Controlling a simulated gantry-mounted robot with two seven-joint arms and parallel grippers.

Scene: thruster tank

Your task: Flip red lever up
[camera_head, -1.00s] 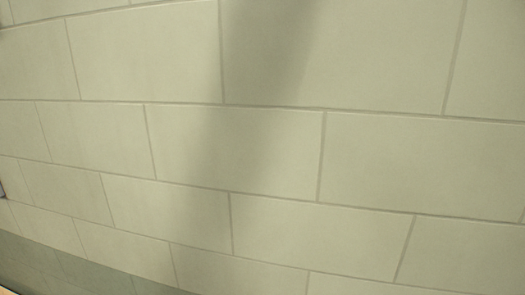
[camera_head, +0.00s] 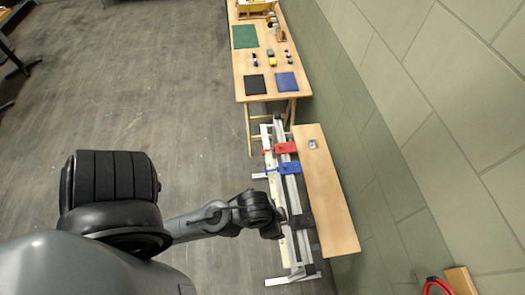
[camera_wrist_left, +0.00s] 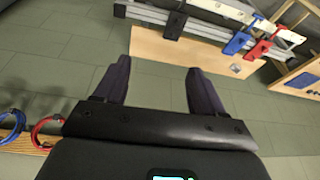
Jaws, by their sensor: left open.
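A red lever unit (camera_head: 285,148) is mounted on a pale metal rail frame beside the right wall. A blue lever unit (camera_head: 289,168) sits just nearer on the same frame. In the left wrist view the red lever (camera_wrist_left: 259,49) is at the upper right, beside the blue lever (camera_wrist_left: 237,42). I cannot tell whether the red lever is up or down. My left gripper (camera_wrist_left: 155,68) is open and empty, apart from both levers. In the head view my left arm reaches over the frame's near part, and its fingers are not clearly visible. My right gripper is not in view.
A wooden board (camera_head: 326,195) lies between the rail frame (camera_head: 294,215) and the tiled wall. A wooden table (camera_head: 257,63) with mats and small items stands beyond. Red and blue cable loops (camera_wrist_left: 40,132) hang at left in the wrist view. The floor (camera_head: 155,85) left is open.

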